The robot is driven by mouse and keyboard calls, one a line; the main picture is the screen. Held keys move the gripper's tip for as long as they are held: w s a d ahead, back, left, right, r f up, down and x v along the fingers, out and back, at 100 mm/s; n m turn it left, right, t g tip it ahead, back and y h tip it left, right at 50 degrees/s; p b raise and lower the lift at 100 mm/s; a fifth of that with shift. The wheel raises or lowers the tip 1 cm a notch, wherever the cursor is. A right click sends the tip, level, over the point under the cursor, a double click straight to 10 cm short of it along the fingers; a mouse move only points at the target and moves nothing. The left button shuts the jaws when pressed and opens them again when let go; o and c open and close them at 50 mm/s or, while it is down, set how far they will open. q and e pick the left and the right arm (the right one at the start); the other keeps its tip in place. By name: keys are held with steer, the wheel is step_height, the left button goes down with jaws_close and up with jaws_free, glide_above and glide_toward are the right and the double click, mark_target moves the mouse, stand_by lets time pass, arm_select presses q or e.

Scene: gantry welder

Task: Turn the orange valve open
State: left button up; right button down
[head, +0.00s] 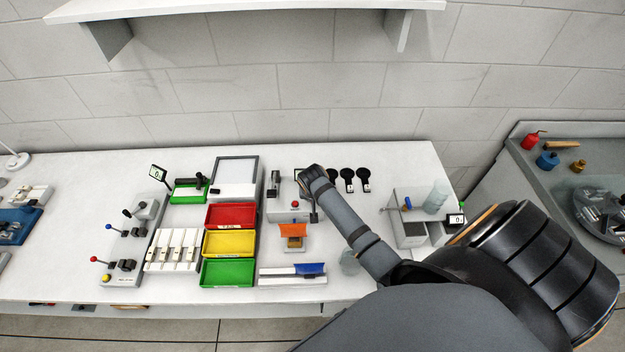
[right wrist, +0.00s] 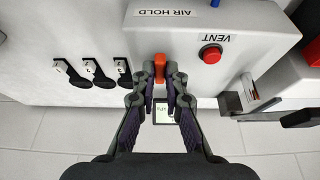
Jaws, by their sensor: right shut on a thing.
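In the right wrist view the orange valve (right wrist: 160,65) is a small upright handle at the edge of the light grey box (right wrist: 240,45) labelled AIR HOLD and VENT. My right gripper (right wrist: 160,76) is shut on the valve, with a fingertip on each side of it. A small display (right wrist: 163,113) shows between the fingers, partly hidden by them. In the head view my right arm reaches across the table to the box (head: 283,213), and the valve is hidden behind the arm. My left gripper is not in view.
A red VENT button (right wrist: 210,54) is on the box, right of the gripper. Several black-headed tags (head: 347,178) hang beside it. Red (head: 231,215), yellow (head: 229,243) and green (head: 227,272) bins stand to the left. An orange holder (head: 292,231) stands in front of the box.

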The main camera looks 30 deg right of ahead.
steer(key=c, duration=1.4)
jaws_free()
steer(key=shift+r, duration=0.1)
steer(key=v, duration=1.1)
steer(key=shift+s+r, duration=0.15)
steer(key=shift+r, duration=0.2)
steer(key=shift+a, duration=0.1)
